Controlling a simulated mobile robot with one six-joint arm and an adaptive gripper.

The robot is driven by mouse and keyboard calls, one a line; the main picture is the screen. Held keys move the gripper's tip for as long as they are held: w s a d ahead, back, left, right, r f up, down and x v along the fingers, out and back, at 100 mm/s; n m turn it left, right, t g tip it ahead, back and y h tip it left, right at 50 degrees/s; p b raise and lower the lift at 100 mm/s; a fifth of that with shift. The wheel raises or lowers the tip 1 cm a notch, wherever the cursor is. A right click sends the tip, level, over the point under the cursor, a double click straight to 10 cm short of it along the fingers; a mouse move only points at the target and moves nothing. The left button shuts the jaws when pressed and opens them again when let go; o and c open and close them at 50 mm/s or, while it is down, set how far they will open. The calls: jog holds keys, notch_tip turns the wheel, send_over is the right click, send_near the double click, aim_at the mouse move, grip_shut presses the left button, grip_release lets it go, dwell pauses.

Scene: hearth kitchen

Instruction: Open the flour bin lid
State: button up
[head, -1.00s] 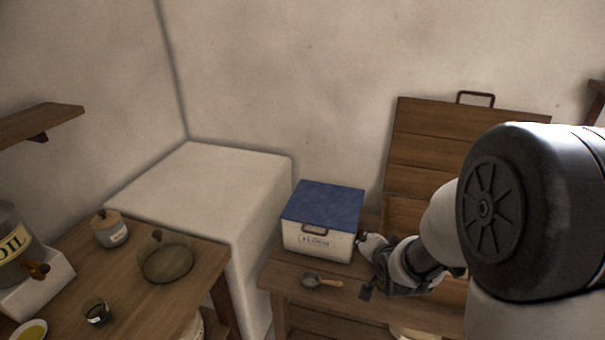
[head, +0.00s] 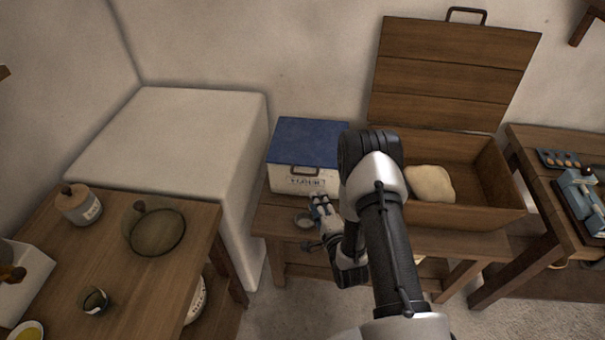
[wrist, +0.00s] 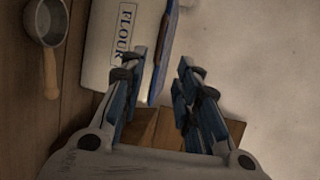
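The flour bin (head: 304,181) is a white box with a blue lid (head: 311,140) and a dark front handle. It stands on a wooden bench by the wall, and its lid lies shut. My gripper (head: 318,200) is low in front of the bin's front face, toward its right part. In the wrist view the flour bin (wrist: 122,45) with its FLOUR label appears turned on its side, just beyond my fingertips. My gripper (wrist: 160,75) is open there, with nothing between its fingers. The lid's edge shows dark beside the label, near the gap between the fingers.
A small scoop (wrist: 50,35) lies on the bench in front of the bin. An open wooden trough (head: 470,207) holding dough (head: 430,183) stands to the right. A white block (head: 180,130) is left of the bin. A table with jars (head: 80,205) is at front left.

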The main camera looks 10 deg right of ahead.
aim_at(305, 174)
jog(key=b+x, duration=0.4)
jog(key=x, duration=1.1)
jog(key=shift+w+f, duration=0.1)
jog(key=shift+w, duration=0.25)
jog(key=shift+c, duration=0.6)
grip_shut()
